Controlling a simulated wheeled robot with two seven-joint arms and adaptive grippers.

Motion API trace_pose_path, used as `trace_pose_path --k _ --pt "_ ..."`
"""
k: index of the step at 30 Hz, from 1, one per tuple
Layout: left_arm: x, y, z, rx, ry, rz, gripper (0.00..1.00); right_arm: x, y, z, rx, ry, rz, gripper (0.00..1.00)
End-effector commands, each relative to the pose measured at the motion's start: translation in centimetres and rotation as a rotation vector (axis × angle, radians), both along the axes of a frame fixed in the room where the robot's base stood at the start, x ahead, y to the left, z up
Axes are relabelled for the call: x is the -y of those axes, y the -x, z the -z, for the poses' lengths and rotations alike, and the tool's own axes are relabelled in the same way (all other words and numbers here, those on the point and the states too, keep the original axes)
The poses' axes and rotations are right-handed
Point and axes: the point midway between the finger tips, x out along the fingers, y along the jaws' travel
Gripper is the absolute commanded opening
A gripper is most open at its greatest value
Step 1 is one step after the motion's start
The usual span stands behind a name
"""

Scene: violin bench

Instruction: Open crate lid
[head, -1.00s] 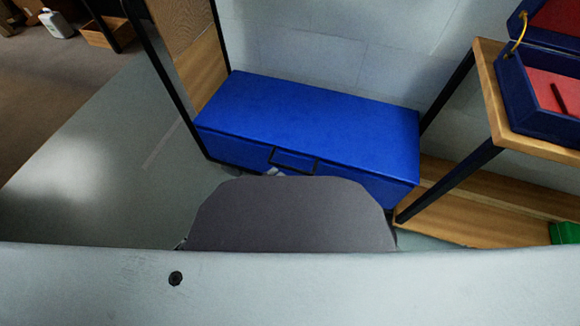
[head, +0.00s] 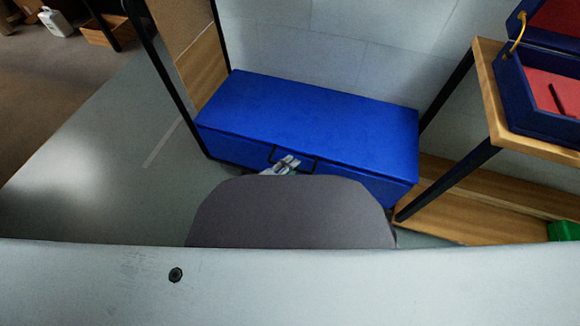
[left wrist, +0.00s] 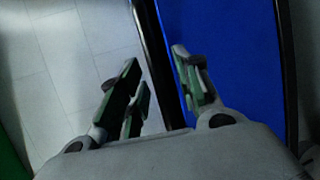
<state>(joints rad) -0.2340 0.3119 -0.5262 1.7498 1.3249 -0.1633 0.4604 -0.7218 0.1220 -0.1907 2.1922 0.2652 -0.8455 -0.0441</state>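The blue crate (head: 310,125) stands on the floor with its flat lid closed. A black handle (head: 315,166) is on the upper front, near the middle. My left gripper (head: 283,165) is at the handle's left part, its pale fingertips overlapping it in the head view. In the left wrist view my left gripper (left wrist: 158,78) has its green-padded fingers apart, with a dark strip between them and the blue crate (left wrist: 230,50) under the right finger. I cannot tell whether the fingers touch the handle. My right gripper is not in view.
A wooden table (head: 492,95) with black legs stands at the right and bears an open blue case (head: 520,105) with red lining. A wooden panel with a black post (head: 160,75) is left of the crate. Floor at the left (head: 100,150) is clear.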

Motion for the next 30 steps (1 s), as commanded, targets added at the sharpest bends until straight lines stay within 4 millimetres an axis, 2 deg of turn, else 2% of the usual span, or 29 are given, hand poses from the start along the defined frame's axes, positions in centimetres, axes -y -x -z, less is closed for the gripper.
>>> trace_pose_path --k 12,20,30 --pt "0.28 -0.25 0.11 -0.001 0.001 0.0 0.34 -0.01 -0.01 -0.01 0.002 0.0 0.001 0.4" --pt "0.27 -0.26 0.1 -0.001 0.001 0.0 0.01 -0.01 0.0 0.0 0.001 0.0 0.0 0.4" --pt "0.25 -0.23 0.14 -0.001 0.0 0.0 0.0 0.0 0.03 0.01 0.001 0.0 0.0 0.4"
